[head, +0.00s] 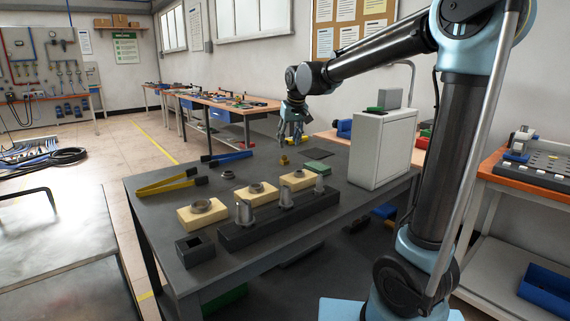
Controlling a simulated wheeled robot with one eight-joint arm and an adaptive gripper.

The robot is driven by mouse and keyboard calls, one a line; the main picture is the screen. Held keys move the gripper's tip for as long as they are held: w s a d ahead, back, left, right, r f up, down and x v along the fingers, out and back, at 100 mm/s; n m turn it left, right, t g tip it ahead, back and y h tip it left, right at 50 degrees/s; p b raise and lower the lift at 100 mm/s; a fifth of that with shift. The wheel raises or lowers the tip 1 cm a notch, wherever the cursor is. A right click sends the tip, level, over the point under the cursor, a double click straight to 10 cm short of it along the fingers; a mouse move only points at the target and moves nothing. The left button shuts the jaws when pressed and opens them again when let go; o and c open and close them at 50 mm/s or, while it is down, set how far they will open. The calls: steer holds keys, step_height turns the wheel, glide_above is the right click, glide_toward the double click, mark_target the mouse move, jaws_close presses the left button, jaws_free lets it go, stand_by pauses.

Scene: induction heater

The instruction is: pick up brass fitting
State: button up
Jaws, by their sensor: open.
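The brass fitting (284,160) is a small yellow-gold piece standing on the dark table (150,211), toward its back. My gripper (291,142) points down just above the brass fitting and slightly to its right in the picture. Its fingers are open, and nothing shows between them. A small gap of table shows between the fingertips and the fitting. The picture is too small to tell how the fingers line up with it in depth.
A white box unit (381,150) stands right of the gripper. A green block (317,168) and a dark flat plate (319,155) lie near the fitting. Wooden blocks with metal rings (204,213), a dark bar with metal cones (284,216), yellow tongs (172,183) and blue tongs (230,157) occupy the front and left.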

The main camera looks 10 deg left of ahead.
mark_target(285, 156)
steer(key=shift+a+x, duration=0.15)
steer(key=shift+x, duration=1.8)
steer(key=shift+a+x, duration=0.1)
steer(key=shift+x, duration=1.85)
jaws_close()
